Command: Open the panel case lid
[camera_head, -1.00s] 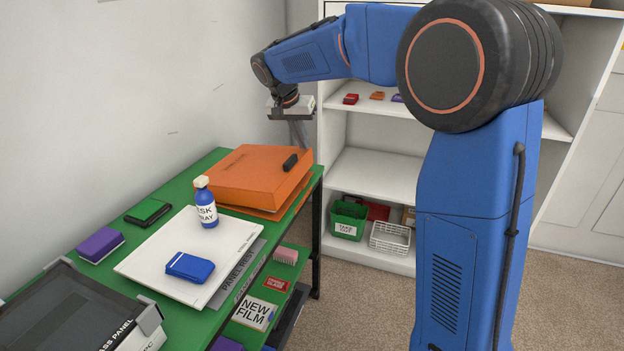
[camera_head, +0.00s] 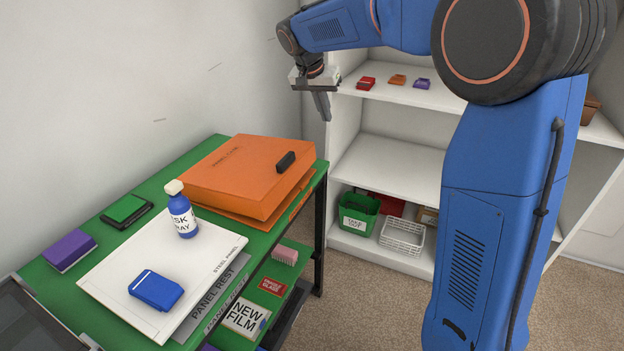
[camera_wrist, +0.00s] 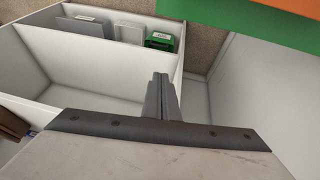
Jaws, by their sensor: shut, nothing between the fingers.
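The panel case (camera_head: 240,180) is a flat orange box at the far end of the green table, with its lid down. A small black handle or latch (camera_head: 286,161) sits on top near its right edge. My gripper (camera_head: 322,112) is above and beyond the case's far right corner, pointing down, apart from it. Its fingers are together and empty. In the wrist view the shut fingers (camera_wrist: 160,97) point toward the shelf, and an orange corner of the case (camera_wrist: 297,6) shows at the top right.
On the green table (camera_head: 62,298) are a steel panel (camera_head: 105,275), a blue spray bottle (camera_head: 182,212), a blue block (camera_head: 156,290), a purple block (camera_head: 68,251) and a green pad (camera_head: 125,209). A white shelf (camera_head: 385,165) stands behind. A wall is at left.

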